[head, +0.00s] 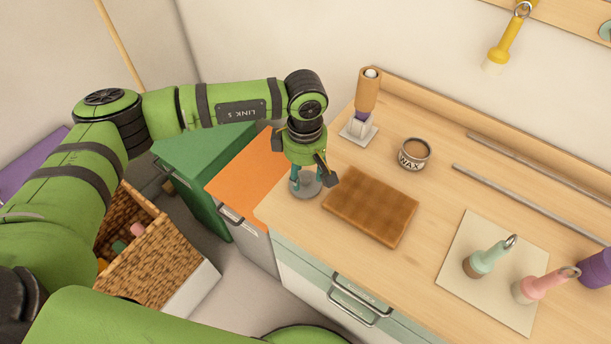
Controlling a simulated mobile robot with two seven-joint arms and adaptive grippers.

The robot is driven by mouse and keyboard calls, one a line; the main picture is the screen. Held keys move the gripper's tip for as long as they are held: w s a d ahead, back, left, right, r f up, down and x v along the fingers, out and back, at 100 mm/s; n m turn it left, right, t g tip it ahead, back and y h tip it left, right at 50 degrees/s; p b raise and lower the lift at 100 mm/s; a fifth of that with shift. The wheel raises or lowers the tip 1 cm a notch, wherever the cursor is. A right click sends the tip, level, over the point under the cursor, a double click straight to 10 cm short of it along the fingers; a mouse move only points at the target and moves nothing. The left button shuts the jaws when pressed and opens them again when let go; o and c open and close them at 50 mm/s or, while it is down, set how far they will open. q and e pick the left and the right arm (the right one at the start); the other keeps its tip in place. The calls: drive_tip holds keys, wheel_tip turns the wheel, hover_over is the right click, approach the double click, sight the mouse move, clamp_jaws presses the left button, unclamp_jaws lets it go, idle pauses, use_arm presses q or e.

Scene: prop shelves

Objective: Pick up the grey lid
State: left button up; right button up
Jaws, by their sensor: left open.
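The grey lid (306,190) looks like a small round grey disc on the left end of the wooden counter, near its front edge. My left gripper (311,179) points down right over the lid, its fingers apart. The fingers partly cover the lid, and I cannot tell whether they touch it. My right gripper is not in view.
A brown wooden board (371,206) lies just right of the lid. Behind stand a tin marked WAX (414,154) and a brown-topped bottle (368,92). A pale mat (462,237) holds mint and pink handled things at right. An orange top (247,178) adjoins the counter.

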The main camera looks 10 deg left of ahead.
use_arm(q)
wheel_tip(320, 180, down, 2)
drive_tip(key=shift+w, duration=0.15)
drive_tip(key=c, duration=1)
clamp_jaws()
drive_tip(key=shift+r, duration=0.15)
